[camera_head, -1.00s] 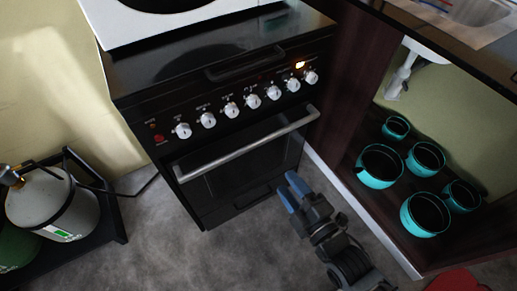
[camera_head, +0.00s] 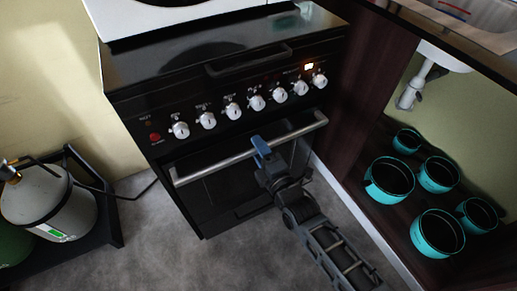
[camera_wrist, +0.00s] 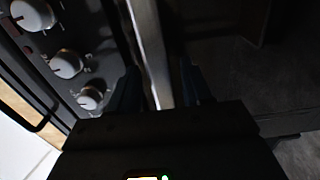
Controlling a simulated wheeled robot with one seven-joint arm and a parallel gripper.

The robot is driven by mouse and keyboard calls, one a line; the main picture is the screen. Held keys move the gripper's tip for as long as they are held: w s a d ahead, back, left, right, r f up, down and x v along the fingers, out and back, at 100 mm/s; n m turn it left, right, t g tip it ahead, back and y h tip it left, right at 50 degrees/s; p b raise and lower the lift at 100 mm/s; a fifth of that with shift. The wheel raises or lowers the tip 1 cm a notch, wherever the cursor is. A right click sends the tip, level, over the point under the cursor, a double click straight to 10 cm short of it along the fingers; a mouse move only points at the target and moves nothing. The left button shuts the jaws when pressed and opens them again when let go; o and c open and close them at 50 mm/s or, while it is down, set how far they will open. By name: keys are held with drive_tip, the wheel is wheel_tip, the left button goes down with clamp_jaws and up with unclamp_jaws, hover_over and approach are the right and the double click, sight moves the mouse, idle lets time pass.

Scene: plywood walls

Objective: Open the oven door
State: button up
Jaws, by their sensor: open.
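The black oven has a shut door (camera_head: 225,188) with a long silver bar handle (camera_head: 215,163) across its top, below a row of white knobs. My gripper (camera_head: 262,150) is at the handle, right of its middle, with a blue fingertip showing at the bar. In the wrist view the handle (camera_wrist: 150,50) runs down between the two dark blue fingers of my gripper (camera_wrist: 160,88), which stand apart on either side of it. Whether a finger touches the bar cannot be told. My arm hides part of the door's right side.
White knobs (camera_head: 233,111) sit just above the handle. A dark cabinet with several teal pots (camera_head: 389,178) stands close on the right. A gas cylinder (camera_head: 48,205) on a black rack is at the left. Grey floor (camera_head: 215,262) in front of the oven is open.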

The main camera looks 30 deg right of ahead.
drive_tip(key=shift+w, duration=0.3)
clamp_jaws()
idle(0.3)
